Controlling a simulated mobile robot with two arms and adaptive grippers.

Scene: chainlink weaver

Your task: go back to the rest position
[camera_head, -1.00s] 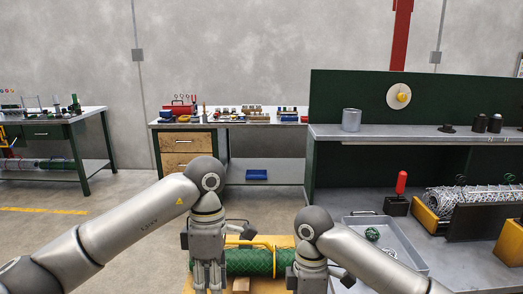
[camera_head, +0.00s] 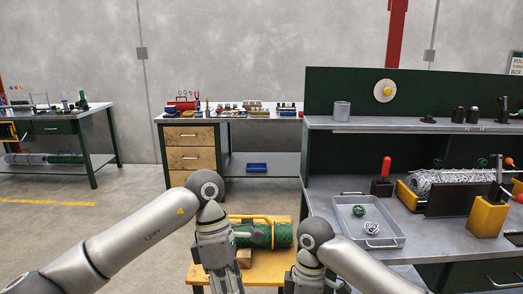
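My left gripper (camera_head: 226,282) hangs downward in front of the yellow cart. Its fingertips run to the bottom edge of the picture, so their gap is not clear, and I see nothing held. My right gripper (camera_head: 308,284) also points down, just right of the cart and in front of the workbench. Its fingers are cut off by the bottom edge. Both arms are bent, with the elbows up at the sides.
A yellow cart (camera_head: 262,267) carries a green mesh roll (camera_head: 281,235) close behind the grippers. A workbench (camera_head: 429,236) at right holds a grey tray (camera_head: 345,223) with a green ball and a white coil. Open floor (camera_head: 110,225) lies at left.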

